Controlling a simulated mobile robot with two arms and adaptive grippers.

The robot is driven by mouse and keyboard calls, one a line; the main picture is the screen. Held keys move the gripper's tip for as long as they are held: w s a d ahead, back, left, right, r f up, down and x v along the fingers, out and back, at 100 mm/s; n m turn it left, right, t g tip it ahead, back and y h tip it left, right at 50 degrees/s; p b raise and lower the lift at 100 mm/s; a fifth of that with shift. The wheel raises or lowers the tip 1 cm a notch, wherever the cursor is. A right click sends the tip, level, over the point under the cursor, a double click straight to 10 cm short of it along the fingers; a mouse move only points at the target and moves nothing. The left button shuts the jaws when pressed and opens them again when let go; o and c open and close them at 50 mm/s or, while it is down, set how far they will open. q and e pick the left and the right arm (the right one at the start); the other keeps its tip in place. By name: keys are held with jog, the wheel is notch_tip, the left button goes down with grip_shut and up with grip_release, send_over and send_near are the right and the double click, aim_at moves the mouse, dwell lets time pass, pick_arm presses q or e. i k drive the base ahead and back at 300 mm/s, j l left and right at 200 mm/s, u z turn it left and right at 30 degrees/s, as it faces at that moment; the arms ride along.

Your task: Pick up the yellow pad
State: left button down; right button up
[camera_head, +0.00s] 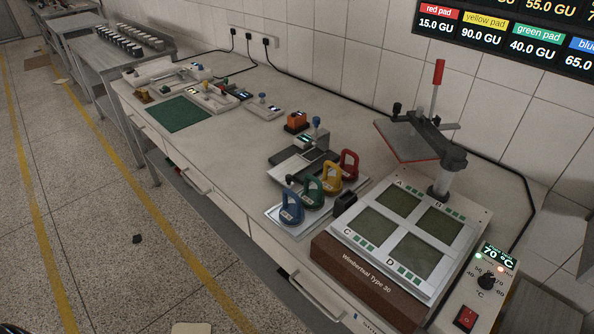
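The yellow pad (332,176) stands upright among a row of ring-handled pads on a pale tray (275,213). The red pad (349,165) is just behind it to the right. The green pad (311,192) is just in front of it to the left, with the blue pad (291,208) nearest. The yellow pad's lower part is partly hidden by its neighbours. Neither of my grippers can be made out in the head view.
A heat press with a four-panel plate (420,232) stands right of the pads, its arm and red lever (438,73) raised. A control box (482,285) reads 70 °C. A small black block (345,202) sits between pads and press. A green mat (178,114) lies further left.

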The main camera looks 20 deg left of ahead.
aim_at(332, 184)
jog(key=u, duration=0.35)
jog(key=j+z, duration=0.15)
jog(key=z, duration=0.35)
jog(key=i+j+z, duration=0.15)
jog(key=j+z, duration=0.2)
jog(key=j, duration=0.4)
jog(key=j+z, duration=0.35)
jog(key=j, duration=0.45)
